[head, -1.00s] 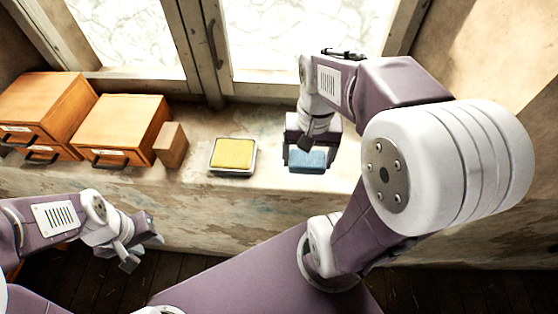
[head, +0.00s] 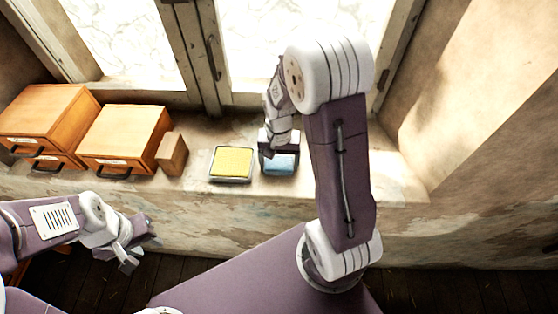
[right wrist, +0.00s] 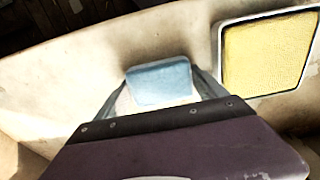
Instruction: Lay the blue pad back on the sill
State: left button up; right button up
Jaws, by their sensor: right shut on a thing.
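The blue pad (head: 280,164) is at the sill, just right of the yellow pad in its tray (head: 232,163). My right gripper (head: 279,153) is over the blue pad and shut on it. In the right wrist view the blue pad (right wrist: 161,82) sits between the two fingers of the right gripper (right wrist: 160,90). I cannot tell whether the pad touches the sill (head: 345,178). My left gripper (head: 140,243) is at the lower left, in front of the sill and away from the pads; its jaws look apart, with nothing between them.
Two orange wooden drawer boxes (head: 125,135) (head: 45,118) and a small brown block (head: 172,154) stand on the sill at the left. The window frame (head: 205,60) rises behind. The sill right of my right arm is clear.

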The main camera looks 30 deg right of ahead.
aim_at(279, 163)
jog(key=shift+a+f, duration=0.1)
jog(key=o, duration=1)
jog(key=shift+o, duration=1.3)
jog(key=shift+s, duration=0.15)
jog(key=shift+r, duration=0.3)
notch_tip(279, 163, up, 11)
jog(key=b, duration=0.1)
jog(key=s+a+f+n, duration=0.1)
jog(key=s+f+n, duration=0.1)
jog(key=f, duration=0.1)
jog(key=s+a+f+n, duration=0.2)
jog(key=s, duration=0.1)
jog(key=s+a+f+n+t, duration=0.1)
jog(key=s+f+n, duration=0.1)
jog(key=s+f, duration=0.1)
jog(key=shift+s+a+f, duration=0.2)
jog(key=shift+a+f, duration=0.15)
jog(key=shift+a, duration=0.05)
jog(key=shift+w, duration=0.1)
jog(key=shift+f, duration=0.1)
